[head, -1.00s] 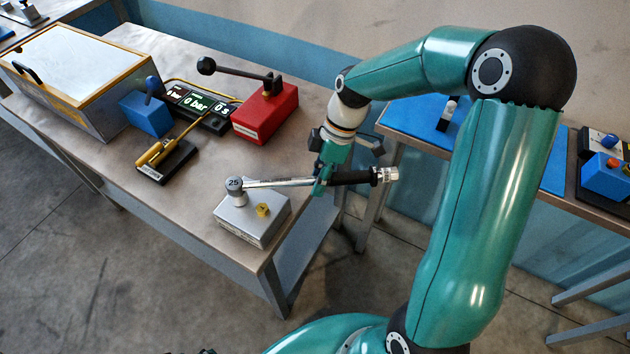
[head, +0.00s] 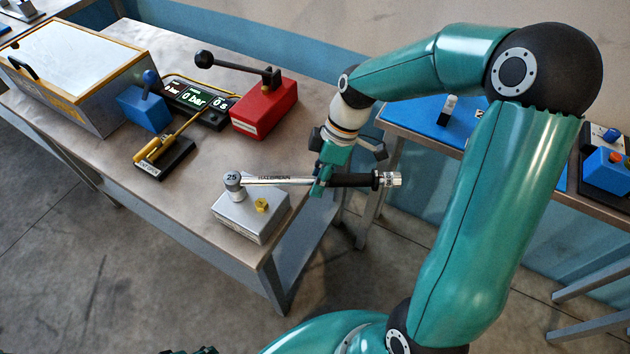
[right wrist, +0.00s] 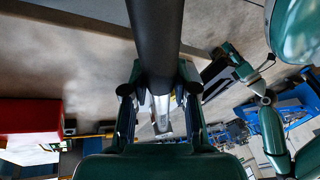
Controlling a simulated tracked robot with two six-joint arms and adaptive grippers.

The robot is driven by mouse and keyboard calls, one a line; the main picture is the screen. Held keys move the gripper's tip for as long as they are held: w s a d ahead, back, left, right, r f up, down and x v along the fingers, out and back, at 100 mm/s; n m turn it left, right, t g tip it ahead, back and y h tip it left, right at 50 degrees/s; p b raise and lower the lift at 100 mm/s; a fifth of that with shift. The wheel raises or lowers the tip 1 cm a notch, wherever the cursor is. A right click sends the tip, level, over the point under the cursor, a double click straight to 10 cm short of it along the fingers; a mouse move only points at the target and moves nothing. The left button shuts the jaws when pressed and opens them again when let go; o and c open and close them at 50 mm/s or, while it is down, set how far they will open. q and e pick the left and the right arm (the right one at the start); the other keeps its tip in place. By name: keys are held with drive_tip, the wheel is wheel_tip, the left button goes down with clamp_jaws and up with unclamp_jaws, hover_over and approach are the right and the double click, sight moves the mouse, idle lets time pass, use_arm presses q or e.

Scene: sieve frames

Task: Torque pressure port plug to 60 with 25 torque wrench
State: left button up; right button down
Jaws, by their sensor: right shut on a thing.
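The torque wrench (head: 285,181), marked 25 on its round head (head: 233,179), lies roughly level across the picture. Its head sits over the left part of the grey metal block (head: 246,218); whatever is under the socket is hidden. A yellow plug (head: 261,205) shows on the block, right of the head. My right gripper (head: 322,181) is shut around the wrench near the start of its black handle; the handle (right wrist: 155,40) also crosses between the fingers in the right wrist view. A dark part at the bottom edge may be my left gripper (head: 190,351); its jaws are unclear.
A blue lever box (head: 145,112), a display panel (head: 195,102) and a red lever box (head: 264,108) stand farther back. The block is near the table's front right corner.

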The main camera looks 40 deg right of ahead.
drive_tip(key=shift+s+a, duration=0.2)
drive_tip(key=shift+s, duration=0.05)
idle(0.4)
drive_tip(key=shift+s+a+m+b, duration=0.3)
drive_tip(key=shift+s+m+b, duration=0.1)
drive_tip(key=shift+m, duration=0.1)
drive_tip(key=shift+s+a+t, duration=0.1)
drive_tip(key=shift+a+t, duration=0.1)
drive_tip(key=shift+t, duration=0.1)
drive_tip(key=shift+s+a+m+b, duration=0.3)
drive_tip(key=shift+a+m+b, duration=0.05)
drive_tip(key=shift+m, duration=0.15)
drive_tip(key=shift+s+a, duration=0.2)
idle(0.4)
drive_tip(key=shift+w+d, duration=0.15)
drive_tip(key=shift+w+d, duration=0.2)
drive_tip(key=shift+d, duration=0.05)
idle(0.4)
drive_tip(key=shift+r, duration=0.2)
